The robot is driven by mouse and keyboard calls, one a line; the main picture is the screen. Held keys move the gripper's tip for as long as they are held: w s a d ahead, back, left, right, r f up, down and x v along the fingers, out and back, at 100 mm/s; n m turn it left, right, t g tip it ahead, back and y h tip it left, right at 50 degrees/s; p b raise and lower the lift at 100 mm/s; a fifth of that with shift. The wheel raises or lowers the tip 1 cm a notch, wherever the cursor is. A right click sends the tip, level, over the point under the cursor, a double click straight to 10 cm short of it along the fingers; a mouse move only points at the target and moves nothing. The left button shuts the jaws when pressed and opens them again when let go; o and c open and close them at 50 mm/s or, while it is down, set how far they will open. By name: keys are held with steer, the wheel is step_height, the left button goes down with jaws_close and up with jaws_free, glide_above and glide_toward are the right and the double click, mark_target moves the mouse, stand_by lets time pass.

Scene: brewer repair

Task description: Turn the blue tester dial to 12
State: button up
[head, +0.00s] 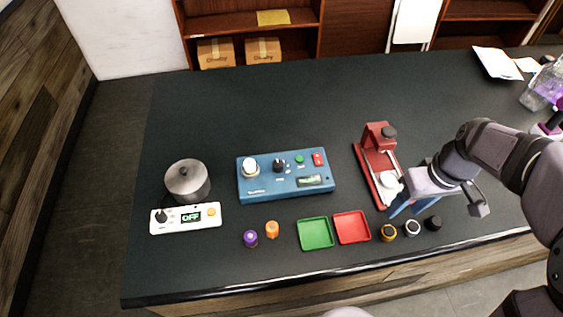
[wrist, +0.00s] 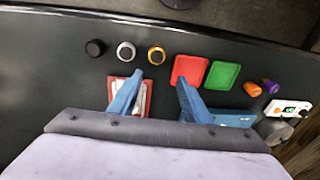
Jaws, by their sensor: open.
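The blue tester (head: 258,192) lies flat at the middle of the dark table in the head view. Its black dial (head: 279,166) stands on the top face between a white round part and a green button. The dial's marks and the text on its small display are too small to read. My gripper (head: 402,206) is at the right, over the near end of the red device, well apart from the tester. In the wrist view its blue fingers (wrist: 155,95) are spread with nothing between them. A blue edge, probably the tester, shows behind the right finger; the dial is hidden there.
A red press-like device (head: 378,160) stands between tester and arm. Green (head: 316,247) and red (head: 352,240) trays, purple (head: 250,239) and orange (head: 272,229) parts and several round caps line the near edge. A pot (head: 187,182) and white panel (head: 186,228) stand left. The table behind the tester is clear.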

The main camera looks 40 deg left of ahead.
steer(key=w+a+n+y+b, duration=0.15)
steer(key=a+n, duration=0.25)
steer(key=a, duration=0.4)
steer(key=w+a+n, duration=0.2)
steer(key=a+n, duration=0.1)
steer(key=a, duration=0.4)
steer(key=n+g+y, duration=0.1)
steer(key=n+g, duration=0.1)
steer(key=n, duration=0.7)
glide_toward(279, 164)
steer(key=shift+p+x, duration=1.05)
steer(key=shift+x, duration=3.1)
steer(key=c, duration=1)
steer(key=shift+c, duration=0.2)
